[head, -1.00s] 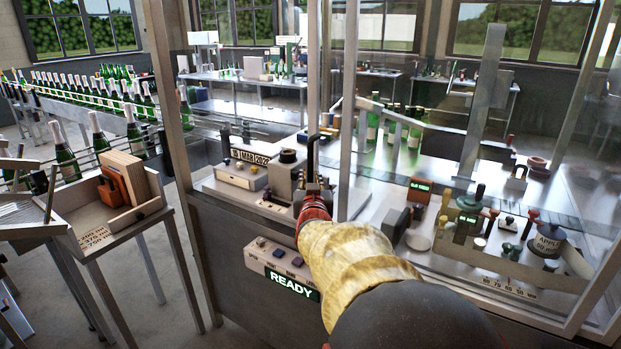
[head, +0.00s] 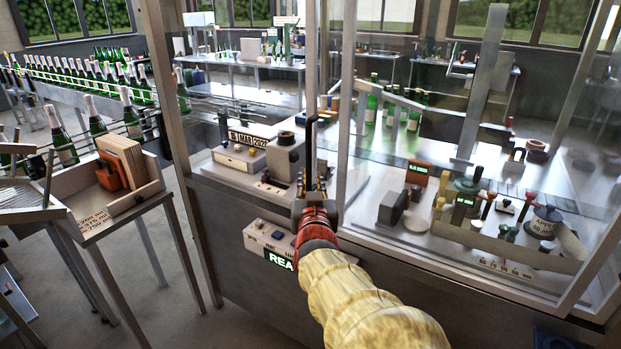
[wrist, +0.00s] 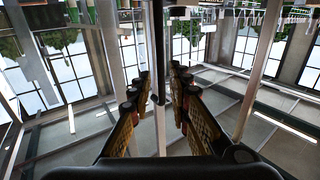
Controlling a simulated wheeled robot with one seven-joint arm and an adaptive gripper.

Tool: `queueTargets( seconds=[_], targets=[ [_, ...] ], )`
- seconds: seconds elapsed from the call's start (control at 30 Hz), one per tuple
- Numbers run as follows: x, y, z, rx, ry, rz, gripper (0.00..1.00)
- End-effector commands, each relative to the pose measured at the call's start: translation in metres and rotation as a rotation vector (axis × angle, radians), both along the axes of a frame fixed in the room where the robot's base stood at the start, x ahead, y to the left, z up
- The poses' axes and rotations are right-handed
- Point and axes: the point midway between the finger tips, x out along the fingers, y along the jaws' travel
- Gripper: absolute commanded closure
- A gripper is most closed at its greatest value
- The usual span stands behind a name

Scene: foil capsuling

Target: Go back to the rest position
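My gripper (head: 313,190) is in front of the machine's open front, just left of the glass panel's post. In the wrist view its two ridged fingers (wrist: 158,95) stand apart with a clear gap and hold nothing. A dark upright bar (wrist: 157,50) shows between the fingers in that view; a black upright bar (head: 311,150) also stands just behind the gripper in the head view. I cannot tell if the fingers touch it. My arm hides part of the green-lit display (head: 279,260) on the machine's front.
The glass-walled machine bench (head: 350,215) holds a date-stamp unit (head: 240,155), small knobs and an orange display (head: 418,173). A stand with a wooden box (head: 120,165) is at left, with rows of green bottles (head: 97,120) behind. The floor between stand and machine is clear.

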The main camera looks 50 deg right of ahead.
Motion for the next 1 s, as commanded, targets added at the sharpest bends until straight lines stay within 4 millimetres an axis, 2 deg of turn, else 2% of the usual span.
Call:
queueTargets(
  seconds=[0.57, 0.67, 0.77, 0.87, 0.97, 1.0],
  targets=[
    [0.001, 0.000, -0.004, 0.018, 0.001, 0.004, 0.81],
    [0.005, 0.005, -0.026, 0.092, 0.040, 0.025, 0.81],
    [0.007, 0.021, -0.070, 0.223, 0.131, 0.066, 0.81],
    [0.000, 0.049, -0.109, 0.365, 0.242, 0.113, 0.81],
    [-0.005, 0.094, -0.137, 0.490, 0.364, 0.184, 0.81],
    [-0.008, 0.115, -0.145, 0.534, 0.417, 0.216, 0.81]
  ],
)
